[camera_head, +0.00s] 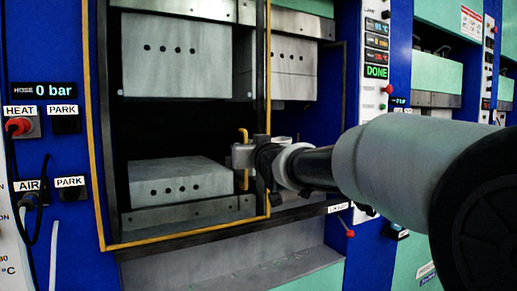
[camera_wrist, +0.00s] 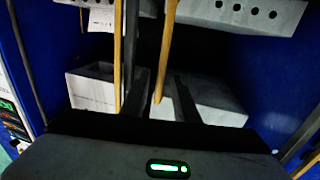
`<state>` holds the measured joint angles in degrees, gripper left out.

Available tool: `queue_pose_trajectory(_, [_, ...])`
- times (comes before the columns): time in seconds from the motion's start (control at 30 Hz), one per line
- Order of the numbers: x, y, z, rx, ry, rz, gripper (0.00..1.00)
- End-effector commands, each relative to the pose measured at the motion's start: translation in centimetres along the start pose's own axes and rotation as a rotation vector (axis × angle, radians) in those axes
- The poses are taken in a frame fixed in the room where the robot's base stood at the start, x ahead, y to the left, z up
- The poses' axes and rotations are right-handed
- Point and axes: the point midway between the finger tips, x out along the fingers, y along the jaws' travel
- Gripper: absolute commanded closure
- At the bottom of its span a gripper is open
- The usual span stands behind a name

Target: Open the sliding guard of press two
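The sliding guard (camera_head: 181,237) is a yellow-edged frame in front of the left and middle part of the press opening in the head view. The opening's right part lies beyond the frame's right edge. A yellow vertical handle (camera_head: 244,181) stands near that edge. My gripper (camera_head: 243,155) is at the handle, its grey fingertips overlapping the handle's middle. In the wrist view the handle (camera_wrist: 166,45) rises close to the dark fingers (camera_wrist: 160,95), with another yellow bar of the guard (camera_wrist: 117,55) left of it. Whether the fingers are closed on the handle is unclear.
Pale blocks with holes sit above (camera_head: 175,70) and below (camera_head: 180,190) in the press. More presses (camera_head: 436,75) stand at right.

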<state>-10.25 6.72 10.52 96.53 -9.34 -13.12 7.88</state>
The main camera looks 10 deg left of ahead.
Motion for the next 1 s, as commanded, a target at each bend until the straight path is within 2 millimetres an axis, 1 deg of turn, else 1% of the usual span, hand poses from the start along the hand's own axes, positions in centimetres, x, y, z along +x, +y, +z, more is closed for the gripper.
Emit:
queue_pose_trajectory(0.23, [-0.1,0.0,-0.1,0.000,0.002,0.001,0.73])
queue_pose_trajectory(0.37, [-1.1,0.1,-0.2,-0.001,0.002,0.001,0.73])
queue_pose_trajectory(0.47, [-2.9,0.1,-0.3,-0.002,0.003,0.003,0.73])
queue_pose_trajectory(0.8, [-11.2,0.0,-0.4,-0.002,0.004,0.000,0.73])
queue_pose_trajectory(0.9, [-13.4,-0.1,-0.3,-0.002,0.003,-0.001,0.73])
queue_pose_trajectory(1.0, [-15.2,0.0,-0.2,-0.001,0.003,0.000,0.73])
